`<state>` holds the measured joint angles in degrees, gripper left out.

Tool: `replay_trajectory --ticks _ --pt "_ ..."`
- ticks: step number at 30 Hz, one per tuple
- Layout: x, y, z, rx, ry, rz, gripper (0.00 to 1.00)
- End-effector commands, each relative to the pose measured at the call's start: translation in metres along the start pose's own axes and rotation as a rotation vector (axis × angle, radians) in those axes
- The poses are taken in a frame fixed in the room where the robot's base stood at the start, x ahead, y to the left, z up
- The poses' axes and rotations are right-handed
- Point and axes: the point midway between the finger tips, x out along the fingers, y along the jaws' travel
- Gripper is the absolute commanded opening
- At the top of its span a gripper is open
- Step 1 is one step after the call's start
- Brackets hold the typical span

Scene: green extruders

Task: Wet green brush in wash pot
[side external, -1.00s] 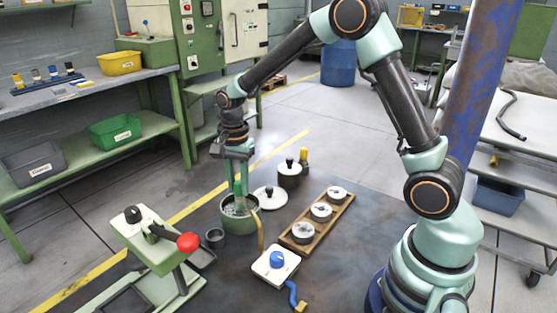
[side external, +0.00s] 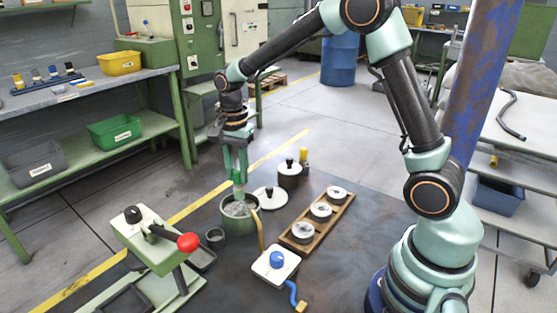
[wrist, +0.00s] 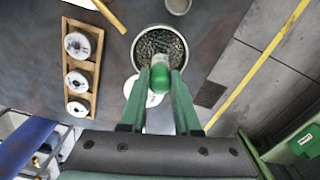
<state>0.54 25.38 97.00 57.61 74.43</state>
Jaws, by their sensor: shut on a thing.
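My gripper (side external: 237,172) is shut on the green brush (side external: 238,188) and holds it upright over the wash pot (side external: 240,226). The pot is a round green pot with a grey, grainy-looking content. The brush's lower end lines up with the pot's opening; I cannot tell whether it touches the content. In the wrist view my gripper's fingers (wrist: 161,80) flank the rounded green handle of the brush (wrist: 159,76). The pot (wrist: 187,50) lies just beyond it, and the handle hides part of its near rim.
A white lid (side external: 268,190) and a dark lidded pot (side external: 289,178) stand behind right. A wooden rack (side external: 326,224) with several round tins is to the right. A small grey cup (side external: 215,237), a red-knobbed lever press (side external: 150,242) and a white blue-knobbed box (side external: 276,264) are near the pot.

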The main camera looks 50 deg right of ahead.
Motion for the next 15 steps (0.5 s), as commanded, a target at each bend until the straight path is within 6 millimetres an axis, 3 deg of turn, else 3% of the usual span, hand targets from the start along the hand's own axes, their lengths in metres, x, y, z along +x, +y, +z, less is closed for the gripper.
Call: replay_trajectory --ticks 15 --pt "-0.034 0.0 0.0 0.0 0.0 -0.001 0.0"
